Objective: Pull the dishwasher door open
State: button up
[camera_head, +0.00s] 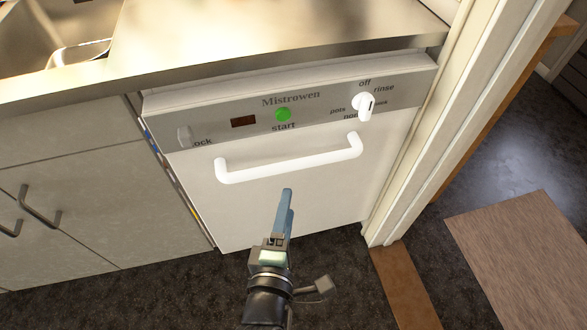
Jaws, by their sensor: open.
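The white dishwasher door (240,205) is under the metal counter, with a grey control panel (305,108) across its top. The door looks shut or nearly so; its top leans slightly out from the cabinet on the left side. A white bar handle (290,163) runs across the upper part of the door. My gripper (287,192) is in front of the door, below the middle of the handle and apart from it in the picture. Its blue fingers point up toward the handle and overlap in this view. It holds nothing that I can see.
The panel has a green start button (283,114), a white dial (365,104) and a lock lever (184,137). Cabinets with dark handles (40,205) stand left. A cream door frame (425,120) stands close on the right. Dark floor (170,285) is clear in front.

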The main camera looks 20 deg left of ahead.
aim_at(296, 169)
jog(key=b+x, duration=0.3)
jog(key=x, duration=0.9)
jog(key=shift+w, duration=0.35)
grip_shut()
dwell(1.0)
